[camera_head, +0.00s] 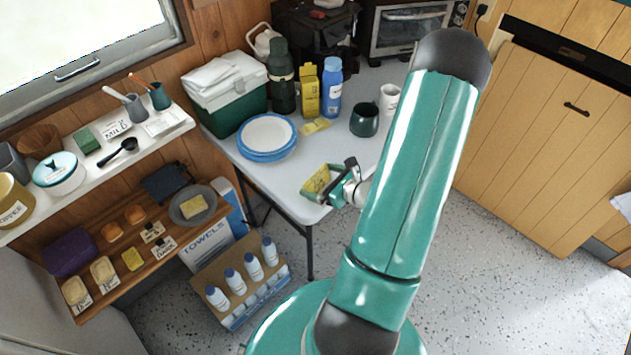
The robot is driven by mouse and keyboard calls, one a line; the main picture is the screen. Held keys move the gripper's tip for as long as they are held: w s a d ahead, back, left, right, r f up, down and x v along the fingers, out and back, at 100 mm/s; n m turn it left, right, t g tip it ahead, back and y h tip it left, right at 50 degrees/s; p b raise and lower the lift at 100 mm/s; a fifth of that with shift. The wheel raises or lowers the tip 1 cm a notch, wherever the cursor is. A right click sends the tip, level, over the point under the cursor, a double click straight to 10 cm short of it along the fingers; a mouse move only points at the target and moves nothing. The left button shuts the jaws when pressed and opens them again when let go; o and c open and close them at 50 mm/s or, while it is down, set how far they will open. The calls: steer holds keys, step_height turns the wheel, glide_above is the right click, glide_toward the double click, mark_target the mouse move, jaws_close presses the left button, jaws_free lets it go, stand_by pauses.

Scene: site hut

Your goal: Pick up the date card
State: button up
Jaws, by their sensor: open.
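No card has a readable date, so I cannot tell for sure which one is the date card. A yellow card with dark marks (315,179) is at the front left edge of the white table, right beside my gripper (330,186). My gripper is open, with its fingers pointing left at this card. The fingers overlap the card's right side in the picture, and I cannot tell whether they touch it. Another flat yellow piece (315,126) lies farther back on the table, in front of a yellow carton (306,101).
Blue-rimmed plates (267,132), a dark mug (364,119), a white mug (389,98) and a blue bottle (331,88) stand on the table (285,178). A green cooler (236,112) is behind. Shelves with a milk card (116,129) are at left.

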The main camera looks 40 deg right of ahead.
mark_target(318, 179)
steer(key=x, duration=0.4)
steer(key=shift+w+f, duration=0.1)
steer(key=shift+w, duration=0.1)
steer(key=c, duration=0.6)
